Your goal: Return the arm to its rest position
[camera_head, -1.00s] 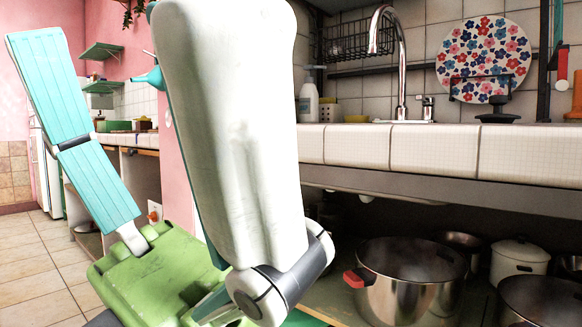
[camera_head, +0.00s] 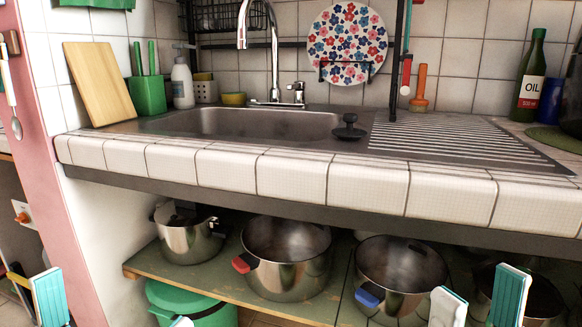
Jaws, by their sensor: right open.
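My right gripper (camera_head: 479,303) shows at the bottom right edge of the head view, as a pale fingertip and a teal fingertip with a clear gap between them. It is open, with nothing seen between the tips. The fingertips overlap the view of the lower shelf's right side, in front of the pots there. A teal finger piece of my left gripper (camera_head: 48,298) shows at the bottom left edge. A small pale tip shows at the bottom edge to its right. The rest of both grippers and both arms is out of view.
A tiled counter (camera_head: 300,178) with a sink (camera_head: 250,123) runs across. On the open shelf (camera_head: 215,270) below stand several steel pots, including a red-handled pot (camera_head: 287,258) and a blue-handled pot (camera_head: 400,277). A green lidded bin (camera_head: 190,300) stands lower left.

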